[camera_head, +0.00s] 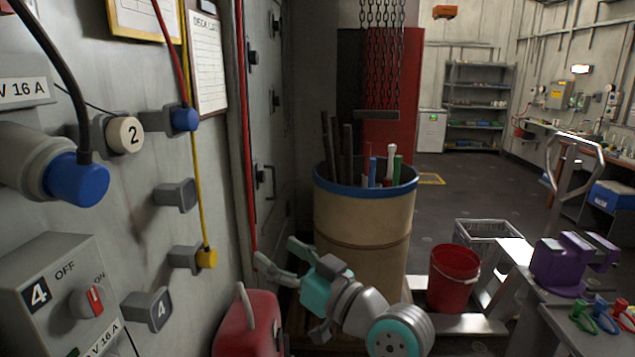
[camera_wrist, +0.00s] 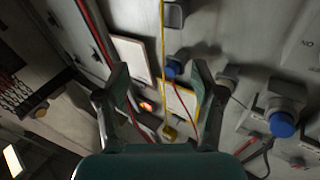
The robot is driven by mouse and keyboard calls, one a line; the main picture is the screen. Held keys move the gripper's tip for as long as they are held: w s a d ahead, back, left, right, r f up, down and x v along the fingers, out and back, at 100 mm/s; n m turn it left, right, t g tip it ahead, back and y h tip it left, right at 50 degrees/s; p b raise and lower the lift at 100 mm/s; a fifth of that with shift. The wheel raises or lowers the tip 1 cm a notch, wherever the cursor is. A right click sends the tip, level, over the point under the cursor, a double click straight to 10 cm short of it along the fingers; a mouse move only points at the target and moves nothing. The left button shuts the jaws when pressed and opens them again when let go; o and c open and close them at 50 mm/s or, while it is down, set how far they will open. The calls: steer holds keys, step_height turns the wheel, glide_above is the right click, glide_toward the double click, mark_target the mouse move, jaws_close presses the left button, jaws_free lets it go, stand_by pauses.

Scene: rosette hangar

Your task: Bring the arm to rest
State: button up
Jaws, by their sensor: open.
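My gripper (camera_head: 275,252) is open, with its teal fingers pointing left toward the grey panel wall. It is in front of the beige barrel (camera_head: 362,225) and above the red container (camera_head: 247,325) at the bottom of the head view. In the wrist view my gripper (camera_wrist: 160,75) shows both fingers spread apart with nothing held between them. Beyond the fingers are the panel with a blue plug (camera_wrist: 172,68), a yellow cable and a yellow-framed sheet (camera_wrist: 180,100). My arm reaches out from the lower right of the head view.
On the left wall are a large blue plug (camera_head: 77,180), a smaller blue plug (camera_head: 184,119), a yellow plug (camera_head: 206,258) and a switch box (camera_head: 70,300). A red bucket (camera_head: 454,278) and a bench with a purple vise (camera_head: 570,264) stand right. Open floor lies beyond.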

steer(key=s+d+f+m+t+h, duration=0.1)
steer(key=s+d+f+m+h, duration=0.3)
steer(key=f, duration=0.6)
steer(key=s+d+f+m+t+h, duration=0.1)
steer(key=s+d+f+h, duration=0.2)
steer(key=s+d+f, duration=0.5)
steer(key=s+d+f+m+t+h, duration=0.2)
steer(key=d+f+m+h, duration=0.15)
steer(key=f, duration=0.85)
steer(key=s+d+f+g+h, duration=0.1)
steer(key=s+d+f+h, duration=0.2)
steer(key=s, duration=0.8)
steer(key=s+d+f+h, duration=0.1)
steer(key=s+d+f, duration=0.3)
steer(key=s, duration=0.8)
steer(key=d+r+v, duration=0.1)
steer(key=r+v, duration=0.1)
steer(key=v, duration=0.8)
steer(key=shift+d+g, duration=0.35)
steer(key=shift+g, duration=0.05)
steer(key=shift+h, duration=0.25)
